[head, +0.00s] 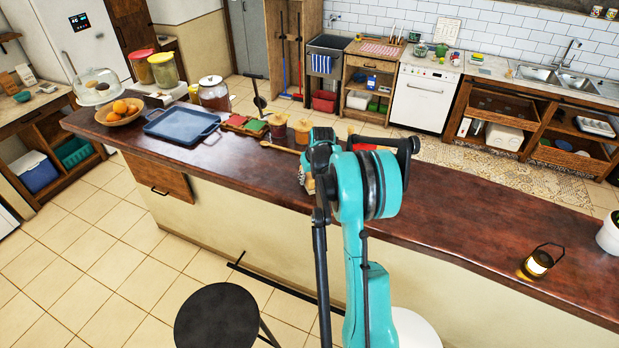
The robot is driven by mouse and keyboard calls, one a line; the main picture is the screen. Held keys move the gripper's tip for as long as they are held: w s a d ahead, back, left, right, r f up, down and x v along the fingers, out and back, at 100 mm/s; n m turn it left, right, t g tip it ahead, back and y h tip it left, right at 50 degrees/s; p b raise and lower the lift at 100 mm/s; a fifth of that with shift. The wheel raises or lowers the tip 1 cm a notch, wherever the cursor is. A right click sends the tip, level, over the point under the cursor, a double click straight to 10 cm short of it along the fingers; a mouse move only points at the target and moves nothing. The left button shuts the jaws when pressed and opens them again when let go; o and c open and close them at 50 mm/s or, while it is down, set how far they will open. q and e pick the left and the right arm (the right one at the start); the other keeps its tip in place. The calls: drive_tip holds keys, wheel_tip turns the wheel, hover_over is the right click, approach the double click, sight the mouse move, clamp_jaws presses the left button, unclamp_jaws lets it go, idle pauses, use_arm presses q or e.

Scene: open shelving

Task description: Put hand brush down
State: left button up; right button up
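My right arm rises from the bottom centre, and my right gripper (318,178) is over the dark wooden counter (475,215), near its middle. The wrist and teal arm link hide most of the fingers, so their opening does not show. A small piece with a grey, bristly face and a light brown part, which looks like the hand brush (304,178), shows at the gripper's left side. Most of it is hidden, and I cannot tell whether it touches the counter or is gripped. My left gripper is not in view.
Left of the gripper, the counter holds a wooden spoon (280,147), jars (278,126), a blue tray (182,124) and a fruit bowl (119,112). A lantern (538,262) stands at right. The counter between gripper and lantern is mostly clear. A black stool (217,318) stands in front.

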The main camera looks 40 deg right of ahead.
drive_tip(key=o, duration=0.4)
drive_tip(key=shift+w, duration=0.1)
drive_tip(key=v, duration=1.2)
drive_tip(key=s+a+r+n+t, duration=0.1)
drive_tip(key=s+a+r, duration=0.25)
drive_tip(key=a, duration=0.55)
drive_tip(key=s+a+r+n, duration=0.15)
drive_tip(key=s+a, duration=0.25)
drive_tip(key=a, duration=0.6)
drive_tip(key=shift+n+t+y, duration=0.55)
drive_tip(key=shift+t+y, duration=0.15)
drive_tip(key=shift+t, duration=0.2)
drive_tip(key=s+a+f, duration=0.1)
drive_tip(key=s+a, duration=0.3)
drive_tip(key=s, duration=0.1)
drive_tip(key=s+a+f, duration=0.2)
drive_tip(key=s+a, duration=0.3)
drive_tip(key=s+a+f, duration=0.2)
drive_tip(key=s+a, duration=0.3)
drive_tip(key=shift+a+f, duration=0.2)
drive_tip(key=shift+w, duration=0.1)
